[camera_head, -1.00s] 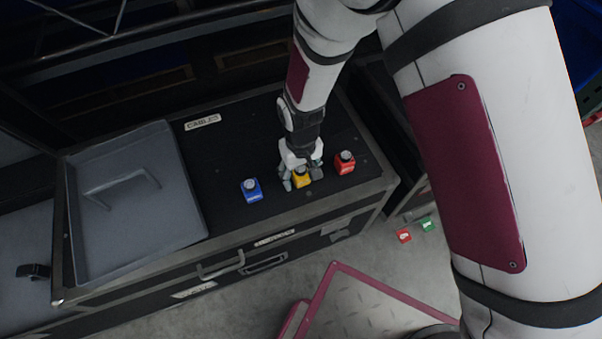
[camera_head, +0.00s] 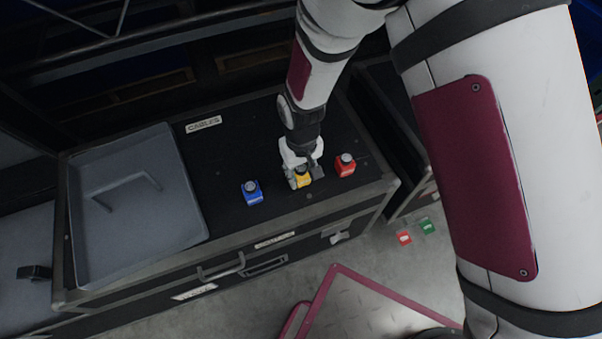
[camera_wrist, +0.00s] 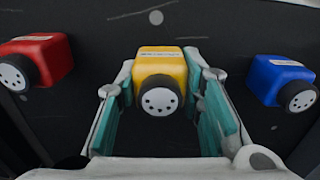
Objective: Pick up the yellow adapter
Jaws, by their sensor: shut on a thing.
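The yellow adapter (camera_head: 302,178) is on the black top of the case, between a blue adapter (camera_head: 252,192) and a red adapter (camera_head: 345,165). My gripper (camera_head: 301,180) is around it and shut on it. In that view the red adapter (camera_wrist: 38,60) is at the left and the blue adapter (camera_wrist: 283,82) at the right, both clear of the fingers. I cannot tell whether the yellow adapter is lifted off the case.
A grey tray (camera_head: 189,215) with a handle lies at the left of the case top (camera_head: 225,160). A red block (camera_head: 404,238) and a green block (camera_head: 427,227) lie on the floor at the right. The case top behind the adapters is clear.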

